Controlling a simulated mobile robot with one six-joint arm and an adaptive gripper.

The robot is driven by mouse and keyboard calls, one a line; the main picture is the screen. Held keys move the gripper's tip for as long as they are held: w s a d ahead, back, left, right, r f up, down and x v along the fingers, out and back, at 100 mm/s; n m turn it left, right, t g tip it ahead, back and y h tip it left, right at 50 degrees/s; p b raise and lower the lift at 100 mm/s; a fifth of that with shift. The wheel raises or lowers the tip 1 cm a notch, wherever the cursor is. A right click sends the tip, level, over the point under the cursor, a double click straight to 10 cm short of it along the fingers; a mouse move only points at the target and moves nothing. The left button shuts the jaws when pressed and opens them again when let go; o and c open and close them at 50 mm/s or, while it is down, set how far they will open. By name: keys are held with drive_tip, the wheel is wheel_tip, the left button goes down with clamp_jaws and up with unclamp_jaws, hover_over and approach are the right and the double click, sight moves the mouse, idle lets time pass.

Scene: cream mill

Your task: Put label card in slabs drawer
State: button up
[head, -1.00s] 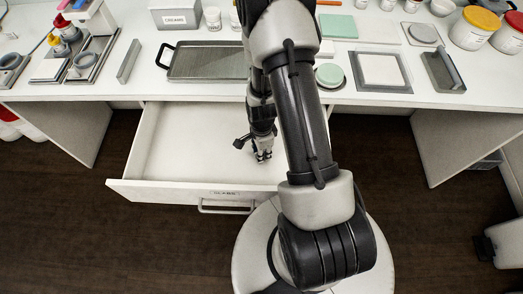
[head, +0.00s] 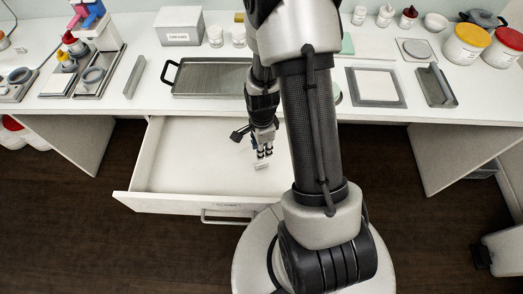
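The slabs drawer (head: 185,165) is pulled out below the counter, with a small unreadable label on its front. The label card (head: 261,166) is a small pale piece inside the drawer, right of the middle, just below my fingertips. It appears to lie on the drawer floor. My gripper (head: 264,153) points down over the drawer, and its two dark fingertips look parted with a small gap. Nothing shows between them; whether a fingertip touches the card is too small to tell. My arm hides the drawer's right part.
The counter above holds a grey tray with a black handle (head: 212,78), a white box (head: 180,26), a framed white tile (head: 376,87) and lidded tubs (head: 466,44). The drawer's left side is empty. Desk side panels stand at left and right.

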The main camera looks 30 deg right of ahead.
drive_tip(key=a+r+n+t, duration=0.15)
drive_tip(key=r+n, duration=0.25)
drive_tip(key=r, duration=0.5)
drive_tip(key=a+r+n+t, duration=0.1)
drive_tip(key=a+r+n, duration=0.25)
drive_tip(key=r, duration=0.65)
drive_tip(key=s+a+r+n+t, duration=0.1)
drive_tip(key=s+a+r+n, duration=0.2)
drive_tip(key=s+r+n, duration=0.3)
drive_tip(key=s+a+r+n+t, duration=0.1)
drive_tip(key=s+a+r+n, duration=0.2)
drive_tip(key=s+r+n, duration=0.3)
drive_tip(key=shift+s+r+n, duration=0.35)
drive_tip(key=shift+s+r, duration=0.2)
drive_tip(key=shift+s, duration=0.25)
